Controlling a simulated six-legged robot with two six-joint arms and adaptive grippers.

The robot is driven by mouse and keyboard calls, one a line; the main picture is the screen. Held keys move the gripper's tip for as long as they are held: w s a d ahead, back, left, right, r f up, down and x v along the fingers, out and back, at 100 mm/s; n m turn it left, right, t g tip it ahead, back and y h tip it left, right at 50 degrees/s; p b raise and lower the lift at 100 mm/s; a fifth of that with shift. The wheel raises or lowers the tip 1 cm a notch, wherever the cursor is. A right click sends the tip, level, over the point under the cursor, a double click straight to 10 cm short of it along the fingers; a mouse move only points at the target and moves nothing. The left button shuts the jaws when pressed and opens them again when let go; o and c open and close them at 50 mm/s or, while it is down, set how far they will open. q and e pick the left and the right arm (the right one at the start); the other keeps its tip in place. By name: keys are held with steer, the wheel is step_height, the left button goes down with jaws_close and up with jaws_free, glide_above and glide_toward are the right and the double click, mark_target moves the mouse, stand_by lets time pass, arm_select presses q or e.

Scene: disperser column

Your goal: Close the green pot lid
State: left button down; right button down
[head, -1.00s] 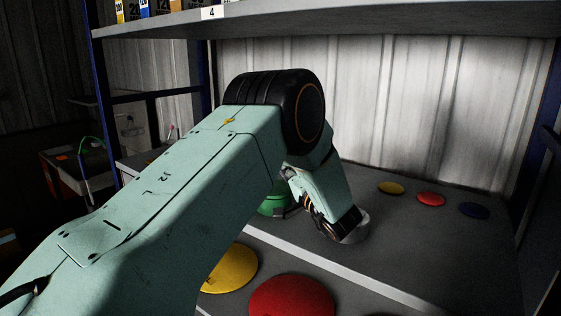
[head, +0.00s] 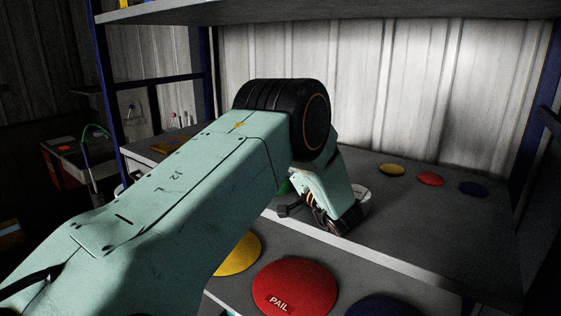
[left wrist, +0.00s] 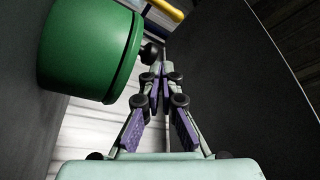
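The green pot (left wrist: 90,45) shows as a green cylinder with a bright rim at the upper left of the left wrist view. In the head view only a sliver of green (head: 284,187) shows behind my left arm. I cannot tell the lid from the pot body. My left gripper (left wrist: 160,70) has its fingertips together with nothing visible between them. A dark round knob (left wrist: 151,52) lies just beyond the tips, beside the green rim; contact is unclear. In the head view my left gripper (head: 287,210) is low, near the shelf's front edge, mostly hidden. My right gripper is not seen.
Yellow (head: 391,170), red (head: 430,179) and blue (head: 473,188) discs lie at the back right of the shelf. A white disc (head: 361,192) is behind my wrist. A red disc marked PAIL (head: 295,288) lies on the lower front level. An upper shelf (head: 330,9) hangs overhead.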

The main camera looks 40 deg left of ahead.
arm_select(q)
steer(key=shift+s+a+f, duration=0.1)
steer(key=shift+s+f, duration=0.05)
steer(key=shift+f, duration=0.3)
steer(key=shift+r, duration=0.1)
